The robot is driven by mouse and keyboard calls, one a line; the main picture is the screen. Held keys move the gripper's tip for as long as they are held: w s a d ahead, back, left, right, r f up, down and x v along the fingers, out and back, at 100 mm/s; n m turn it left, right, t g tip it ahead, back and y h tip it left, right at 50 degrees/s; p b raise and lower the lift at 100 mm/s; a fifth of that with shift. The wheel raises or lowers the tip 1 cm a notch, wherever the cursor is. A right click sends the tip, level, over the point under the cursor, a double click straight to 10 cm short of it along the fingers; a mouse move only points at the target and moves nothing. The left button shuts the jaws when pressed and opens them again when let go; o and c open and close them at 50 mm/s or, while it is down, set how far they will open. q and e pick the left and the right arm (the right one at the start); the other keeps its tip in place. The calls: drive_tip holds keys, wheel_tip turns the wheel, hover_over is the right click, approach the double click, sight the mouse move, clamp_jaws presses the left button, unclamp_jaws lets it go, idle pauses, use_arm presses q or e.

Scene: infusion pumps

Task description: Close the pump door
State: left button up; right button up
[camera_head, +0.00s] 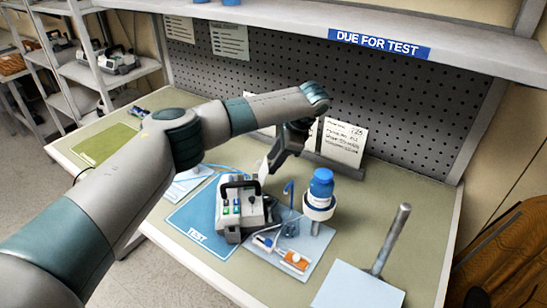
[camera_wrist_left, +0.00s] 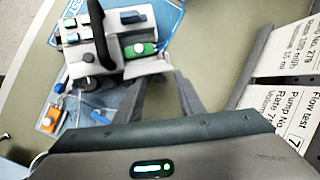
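The pump (camera_head: 232,206), a light grey box with a black handle and coloured buttons, stands upright on the blue TEST mat (camera_head: 195,228). It also shows at the top left of the left wrist view (camera_wrist_left: 78,68). There, a pale panel (camera_wrist_left: 140,68) projects from its side, just below a green part; I cannot tell for certain that it is the door. My left gripper (camera_head: 269,168) points down behind and right of the pump. In the wrist view its two fingers (camera_wrist_left: 163,88) are apart with bare table between them, close to the panel. My right gripper is not in view.
A blue-capped bottle in a white holder (camera_head: 319,201) stands right of the pump. A tray (camera_head: 296,262) with an orange-and-blue item lies in front. A grey post on a pale plate (camera_head: 360,287) stands front right. Cards (camera_head: 343,142) line the pegboard.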

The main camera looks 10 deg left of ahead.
use_arm(q)
drive_tip(key=shift+a+f, duration=0.1)
drive_tip(key=shift+f, duration=0.15)
clamp_jaws()
drive_tip(key=shift+r, duration=0.1)
